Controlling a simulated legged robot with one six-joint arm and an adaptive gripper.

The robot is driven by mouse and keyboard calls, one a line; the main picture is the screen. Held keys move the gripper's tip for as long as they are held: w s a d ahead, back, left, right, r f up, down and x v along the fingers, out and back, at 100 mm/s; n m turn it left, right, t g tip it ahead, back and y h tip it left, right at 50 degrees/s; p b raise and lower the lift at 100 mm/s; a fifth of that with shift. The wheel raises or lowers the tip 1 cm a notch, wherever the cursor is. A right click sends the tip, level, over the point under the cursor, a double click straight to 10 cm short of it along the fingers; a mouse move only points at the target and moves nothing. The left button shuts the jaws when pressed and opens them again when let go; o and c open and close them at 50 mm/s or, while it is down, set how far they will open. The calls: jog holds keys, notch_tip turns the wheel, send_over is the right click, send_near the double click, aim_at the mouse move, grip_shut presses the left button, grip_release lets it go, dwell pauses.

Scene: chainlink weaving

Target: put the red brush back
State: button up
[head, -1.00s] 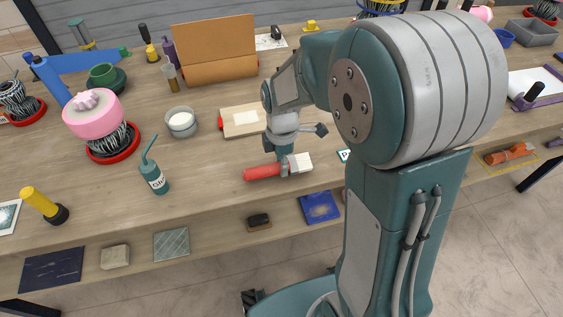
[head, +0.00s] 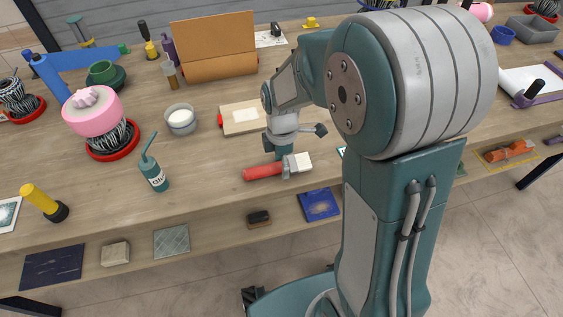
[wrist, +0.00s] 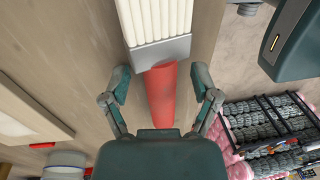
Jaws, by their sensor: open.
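The red brush lies flat near the front edge of the wooden tabletop. It has a red handle (head: 263,172), a grey band and white bristles pointing right in the head view. My gripper (head: 286,151) is just above it, near the band. In the wrist view my gripper (wrist: 162,80) is open, with one finger on each side of the red handle (wrist: 161,98) and gaps between. The fingers do not hold the brush. The white bristles (wrist: 159,18) point away from my gripper. My arm hides part of the table on the right.
A light board (head: 240,117) lies behind the brush. A white-filled bowl (head: 181,120) and a teal bottle (head: 154,175) stand to the left. A lower shelf holds a blue sanding-type pad (head: 320,204) and a small dark brush (head: 259,219). Bare tabletop surrounds the handle's left end.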

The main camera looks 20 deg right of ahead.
notch_tip(320, 180, up, 12)
jog(key=w, duration=0.1)
jog(key=shift+w, duration=0.35)
jog(key=shift+d+f, duration=0.1)
dwell(0.4)
jog(key=s+d+r+m+t, duration=0.1)
jog(key=s+r+m+t, duration=0.2)
jog(key=s+m, duration=0.5)
jog(key=s+d+r+m+t, duration=0.1)
jog(key=s+r+m+t, duration=0.2)
jog(key=s+m, duration=0.5)
jog(key=shift+d+m+t, duration=0.35)
jog(key=shift+m+t, duration=0.15)
jog(key=shift+m, duration=0.5)
jog(key=shift+r, duration=0.1)
